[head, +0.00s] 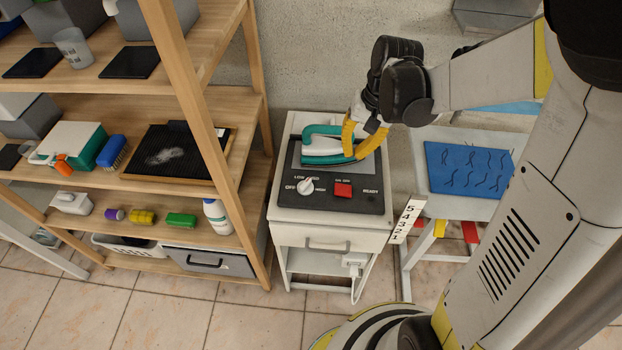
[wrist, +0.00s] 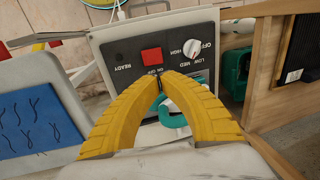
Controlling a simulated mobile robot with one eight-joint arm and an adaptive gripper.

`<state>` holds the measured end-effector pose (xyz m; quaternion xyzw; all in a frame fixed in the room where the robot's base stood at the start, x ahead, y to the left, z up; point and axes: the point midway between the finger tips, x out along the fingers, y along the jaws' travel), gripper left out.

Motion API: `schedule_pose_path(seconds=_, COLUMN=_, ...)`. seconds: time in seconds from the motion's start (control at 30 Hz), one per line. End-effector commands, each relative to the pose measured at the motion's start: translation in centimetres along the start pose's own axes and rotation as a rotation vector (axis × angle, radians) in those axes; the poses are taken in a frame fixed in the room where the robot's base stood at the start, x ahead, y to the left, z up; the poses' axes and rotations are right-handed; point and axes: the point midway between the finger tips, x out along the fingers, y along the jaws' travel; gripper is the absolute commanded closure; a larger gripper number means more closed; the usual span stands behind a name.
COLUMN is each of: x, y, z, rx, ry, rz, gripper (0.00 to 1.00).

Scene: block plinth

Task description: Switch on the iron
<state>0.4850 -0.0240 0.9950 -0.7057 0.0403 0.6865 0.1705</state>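The iron (head: 322,146) has a teal handle and a pale body and rests on top of a small white cabinet (head: 325,237). In the wrist view its teal handle (wrist: 172,118) shows partly behind my fingers. The dark control panel (head: 325,201) in front of it carries a red ON/OFF switch (head: 343,190) and a white dial (head: 305,186), with a READY label at right. The switch (wrist: 151,54) and dial (wrist: 191,48) also show in the wrist view. My gripper (wrist: 160,82) has its yellow fingertips together, with nothing seen between them. In the head view my gripper (head: 352,154) is at the iron's right end; contact is unclear.
A wooden shelf (head: 185,115) with boxes, brushes and bottles stands close at left. A side table with a blue mat (head: 468,169) is at right. A numbered white strip (head: 405,221) stands beside the cabinet. A white plug and cord (head: 355,262) hang at the cabinet's front.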

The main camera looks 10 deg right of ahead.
Motion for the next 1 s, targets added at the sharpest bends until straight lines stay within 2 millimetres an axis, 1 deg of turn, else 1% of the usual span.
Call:
schedule_pose_path(seconds=0.03, x=-0.1, y=0.5, z=0.2, rx=0.011, ry=0.002, rz=-0.003, gripper=1.00)
schedule_pose_path(seconds=0.1, x=-0.1, y=0.7, z=0.3, rx=0.015, ry=0.003, rz=-0.005, gripper=1.00)
schedule_pose_path(seconds=0.37, x=-0.1, y=0.7, z=0.2, rx=0.014, ry=0.003, rz=-0.006, gripper=1.00)
schedule_pose_path(seconds=0.47, x=0.3, y=0.7, z=0.2, rx=0.014, ry=0.003, rz=-0.005, gripper=1.00)
schedule_pose_path(seconds=0.57, x=1.5, y=0.7, z=0.2, rx=0.013, ry=0.003, rz=-0.005, gripper=1.00)
schedule_pose_path(seconds=0.67, x=3.4, y=0.7, z=0.2, rx=0.013, ry=0.003, rz=-0.005, gripper=1.00)
schedule_pose_path(seconds=0.8, x=6.6, y=0.7, z=0.2, rx=0.013, ry=0.003, rz=-0.005, gripper=1.00)
schedule_pose_path(seconds=1.0, x=10.6, y=0.7, z=0.2, rx=0.013, ry=0.003, rz=-0.005, gripper=1.00)
